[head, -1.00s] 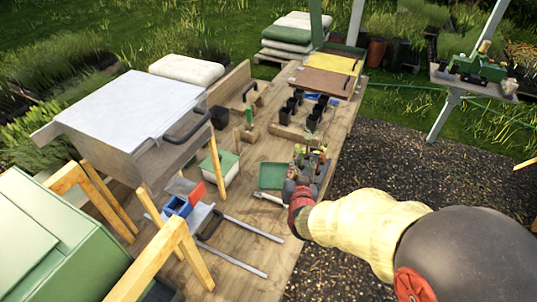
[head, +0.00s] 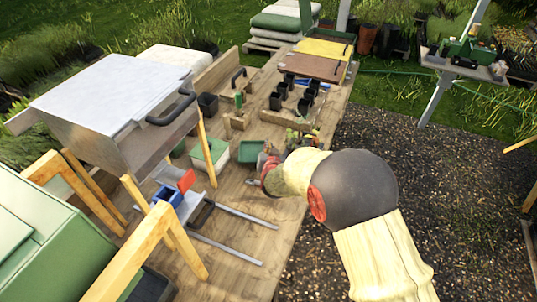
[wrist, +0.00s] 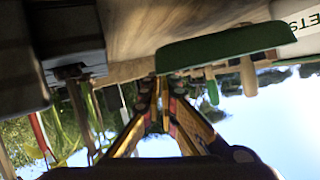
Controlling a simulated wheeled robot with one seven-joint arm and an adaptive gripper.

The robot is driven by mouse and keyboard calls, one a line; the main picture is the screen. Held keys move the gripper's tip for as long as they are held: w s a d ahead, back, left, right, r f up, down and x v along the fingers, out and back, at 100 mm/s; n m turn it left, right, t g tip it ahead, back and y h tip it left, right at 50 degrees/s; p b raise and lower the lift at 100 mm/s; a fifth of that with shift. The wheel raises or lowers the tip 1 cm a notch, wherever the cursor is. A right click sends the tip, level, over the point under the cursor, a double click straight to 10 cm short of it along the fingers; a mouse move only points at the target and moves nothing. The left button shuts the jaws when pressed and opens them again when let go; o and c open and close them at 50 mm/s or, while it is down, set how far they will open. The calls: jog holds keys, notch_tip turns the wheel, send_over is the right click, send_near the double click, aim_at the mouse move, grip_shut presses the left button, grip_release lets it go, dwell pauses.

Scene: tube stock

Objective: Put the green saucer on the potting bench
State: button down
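The green saucer (head: 249,151) is a shallow, square-looking green tray over the wooden potting bench (head: 240,206). In the wrist view it shows nearly edge-on (wrist: 225,47), with one end at my fingertips. My gripper (wrist: 161,82) has its fingers drawn close together and appears shut on the saucer's near edge; the exact contact is hard to see. In the head view my gripper (head: 264,160) is just right of the saucer, partly hidden by my wrist. I cannot tell whether the saucer touches the bench top.
A white-and-green box (head: 208,152) stands close left of the saucer. Black pots (head: 303,107) stand behind. A metal cabinet with a pale top (head: 105,95) and a blue bin (head: 168,195) are at left. The front of the bench has metal rails (head: 228,248) and some bare wood.

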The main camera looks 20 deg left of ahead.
jog(key=shift+w+a+f, duration=0.15)
jog(key=shift+f, duration=0.15)
jog(key=shift+f+b, duration=0.6)
jog(key=shift+f, duration=0.85)
jog(key=shift+f, duration=0.15)
jog(key=c, duration=2)
grip_release()
jog(key=shift+c, duration=0.2)
